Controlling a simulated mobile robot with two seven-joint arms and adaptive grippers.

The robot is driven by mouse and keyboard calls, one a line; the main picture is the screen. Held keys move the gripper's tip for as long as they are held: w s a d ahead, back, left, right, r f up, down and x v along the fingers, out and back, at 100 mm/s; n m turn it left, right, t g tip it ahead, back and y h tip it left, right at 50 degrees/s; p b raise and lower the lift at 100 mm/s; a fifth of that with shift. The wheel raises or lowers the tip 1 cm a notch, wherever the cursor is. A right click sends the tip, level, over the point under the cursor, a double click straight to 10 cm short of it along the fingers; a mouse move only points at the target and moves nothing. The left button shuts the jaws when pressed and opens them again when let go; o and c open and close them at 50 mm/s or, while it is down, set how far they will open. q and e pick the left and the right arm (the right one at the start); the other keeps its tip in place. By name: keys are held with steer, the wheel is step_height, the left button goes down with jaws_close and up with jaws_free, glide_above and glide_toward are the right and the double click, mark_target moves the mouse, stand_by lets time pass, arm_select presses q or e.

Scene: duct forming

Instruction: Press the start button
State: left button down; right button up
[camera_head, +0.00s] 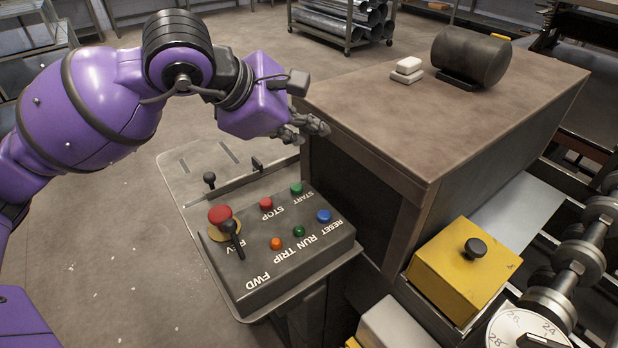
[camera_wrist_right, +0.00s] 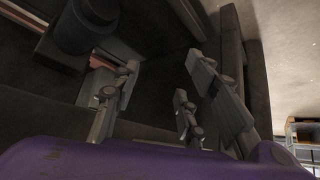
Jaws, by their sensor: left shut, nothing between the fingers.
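The control box (camera_head: 285,250) stands on a grey plate beside the machine in the head view. Its green start button (camera_head: 296,188) is at the far edge, beside the START label. My left gripper (camera_head: 312,129) is shut and empty, beyond and above the start button and apart from it, close to the machine's wooden-looking top. My right gripper (camera_wrist_right: 163,88) shows only in the right wrist view. Its fingers are spread apart with nothing seen between them, near dark machine parts.
The red stop button (camera_head: 266,204), a red-topped emergency knob (camera_head: 220,214) and a black lever (camera_head: 236,242) are on the same box. The machine top (camera_head: 440,110) rises beside it. A yellow box (camera_head: 461,269) with a black knob is at the right.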

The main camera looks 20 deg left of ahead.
arm_select(q)
steer(key=b, duration=0.5)
glide_above(305, 194)
step_height(305, 194, down, 8)
steer(key=shift+r, duration=0.1)
steer(key=shift+f, duration=0.55)
steer(key=shift+r, duration=0.1)
arm_select(e)
steer(key=f, duration=0.1)
steer(key=s+f, duration=0.1)
steer(key=f, duration=0.2)
steer(key=shift+s+a+f, duration=0.15)
steer(key=shift+a+f, duration=0.2)
steer(key=shift+f, duration=0.05)
steer(key=shift+s+g, duration=0.1)
steer(key=shift+g, duration=0.2)
steer(key=shift+s+f, duration=0.2)
steer(key=shift+s, duration=0.05)
